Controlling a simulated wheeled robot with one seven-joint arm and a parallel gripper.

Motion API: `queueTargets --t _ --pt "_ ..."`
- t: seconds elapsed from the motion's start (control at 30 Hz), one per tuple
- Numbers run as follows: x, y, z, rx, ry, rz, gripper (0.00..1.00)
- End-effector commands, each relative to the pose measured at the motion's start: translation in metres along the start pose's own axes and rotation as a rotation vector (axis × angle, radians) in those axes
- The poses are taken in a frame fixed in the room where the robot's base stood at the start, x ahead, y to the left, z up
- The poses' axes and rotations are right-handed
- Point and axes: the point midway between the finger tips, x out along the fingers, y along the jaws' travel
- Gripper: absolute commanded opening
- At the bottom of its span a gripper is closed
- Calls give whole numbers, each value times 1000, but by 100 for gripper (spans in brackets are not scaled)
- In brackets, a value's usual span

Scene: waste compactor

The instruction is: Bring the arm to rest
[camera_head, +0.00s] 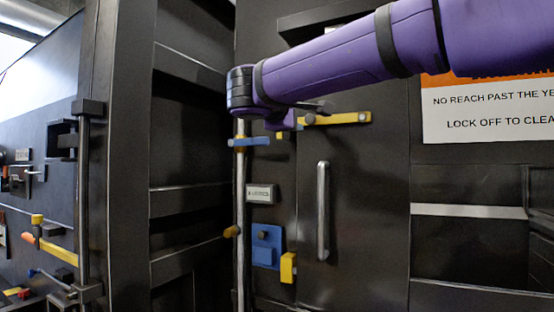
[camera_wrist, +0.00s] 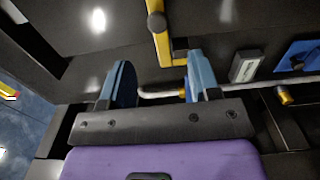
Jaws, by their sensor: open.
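My gripper (camera_wrist: 161,76) is open in the wrist view, with its two blue fingers apart and no object clearly held between them. The fingers point toward a dark panel with a yellow bar handle (camera_wrist: 161,38) just beyond the fingertips. A silver rod (camera_wrist: 155,93) runs across behind the fingers. In the head view my purple arm reaches in from the upper right, and its wrist end is in front of the rod (camera_head: 241,190), close to the yellow bar (camera_head: 345,118). The fingers are mostly hidden there, so I cannot tell whether they touch anything.
A dark door with a vertical silver handle (camera_head: 323,210) is below my arm. A small label plate (camera_head: 261,193), a blue lock plate (camera_head: 267,245) and a yellow block (camera_head: 288,267) are beside it. A warning sign (camera_head: 490,110) is at right. Dark frame posts stand at left.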

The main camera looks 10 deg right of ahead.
Motion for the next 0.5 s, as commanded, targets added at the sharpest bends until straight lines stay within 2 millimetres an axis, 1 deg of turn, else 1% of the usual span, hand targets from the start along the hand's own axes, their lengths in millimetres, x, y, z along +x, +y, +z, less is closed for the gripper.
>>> queueTargets --t 0.1,0.17,0.27,0.37,0.4,0.47,0.5 --pt "0 0 1 0 -1 -2 57" --pt "2 -3 6 3 -4 -15 57" --pt "5 -16 28 18 -20 -78 57" --pt "8 -44 69 53 -51 -199 57" --pt "8 -58 88 75 -68 -259 57" --pt "5 -82 118 116 -91 -353 57" --pt "1 -98 137 147 -108 -415 57"
